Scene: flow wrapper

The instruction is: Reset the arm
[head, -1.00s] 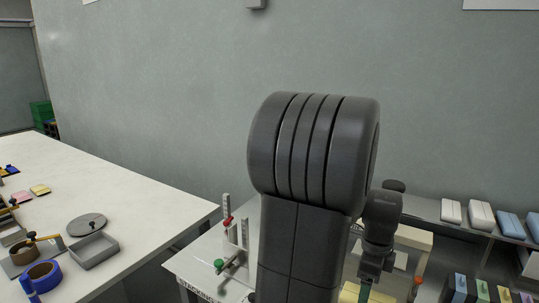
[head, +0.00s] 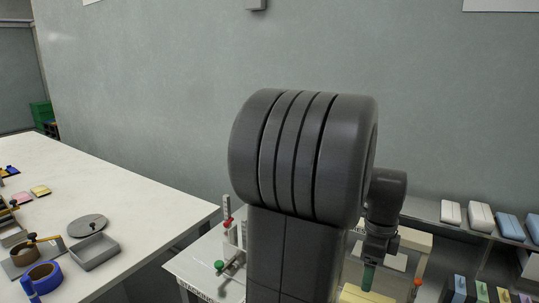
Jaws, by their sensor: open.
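My arm fills the middle of the head view, with its large dark joint high in front of the grey wall. My gripper (head: 369,278) shows only in part at the lower right of the arm, pointing down. A green piece shows at its lower end, above a pale yellow surface (head: 362,296). The picture is too small to show anything between the fingers. My upper arm hides part of the white machine table (head: 190,263).
A white table (head: 130,190) on the left holds a grey tray (head: 94,251), a round grey lid (head: 87,225) and a blue tape roll (head: 41,277). Red and green knobs stand left of my arm. A shelf with white and blue packs (head: 481,216) is at right.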

